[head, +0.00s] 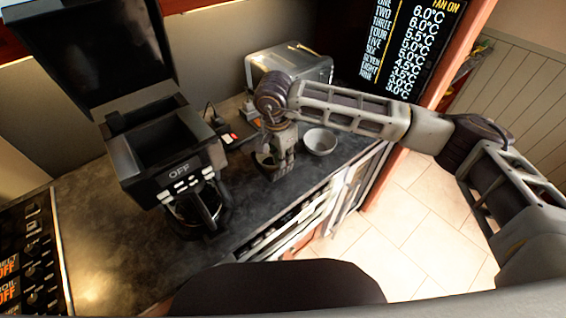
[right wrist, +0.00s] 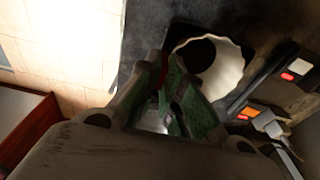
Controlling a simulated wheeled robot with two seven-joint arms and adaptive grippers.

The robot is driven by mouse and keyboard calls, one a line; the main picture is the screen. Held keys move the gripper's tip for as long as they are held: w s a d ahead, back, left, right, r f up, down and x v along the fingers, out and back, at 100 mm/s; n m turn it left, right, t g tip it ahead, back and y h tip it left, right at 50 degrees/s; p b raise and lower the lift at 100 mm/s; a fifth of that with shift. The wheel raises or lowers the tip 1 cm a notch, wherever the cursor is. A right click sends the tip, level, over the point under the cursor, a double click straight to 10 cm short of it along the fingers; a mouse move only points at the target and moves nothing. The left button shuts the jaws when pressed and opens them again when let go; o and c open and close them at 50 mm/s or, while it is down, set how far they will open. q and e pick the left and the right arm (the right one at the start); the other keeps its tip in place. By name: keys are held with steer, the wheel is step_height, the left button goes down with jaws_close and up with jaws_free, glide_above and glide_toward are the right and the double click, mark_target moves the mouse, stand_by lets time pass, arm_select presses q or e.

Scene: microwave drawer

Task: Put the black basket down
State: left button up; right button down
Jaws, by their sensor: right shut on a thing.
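My right gripper (head: 284,157) reaches down over the dark counter, to the right of the coffee maker. It is shut on the black basket (head: 265,160), which is small and partly hidden by the fingers. In the right wrist view, the fingers (right wrist: 170,65) close beside a white fluted paper filter (right wrist: 228,72) with a dark round area inside. The basket around the filter is dark and hard to tell from the counter. I cannot tell whether its base touches the counter. My left gripper is not in view.
The black coffee maker (head: 165,150) stands left with its lid up and a glass carafe (head: 195,207) in it. A grey bowl (head: 320,142) sits just right of my gripper. A toaster (head: 290,68) stands behind. Wall sockets (right wrist: 247,112) show close by. The front counter is clear.

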steer(key=shift+f+p, duration=0.4)
steer(key=shift+f, duration=1.35)
steer(key=c, duration=1.6)
jaws_free()
steer(key=shift+o, duration=0.2)
steer(key=r+b, duration=0.1)
steer(key=r, duration=0.2)
steer(key=r+b, duration=0.1)
steer(key=r, duration=0.3)
steer(key=a+r+b, duration=0.1)
steer(key=r, duration=0.2)
steer(key=shift+s+r, duration=0.25)
steer(key=shift+s, duration=0.1)
steer(key=shift+s+r, duration=0.1)
steer(key=shift+r, duration=0.75)
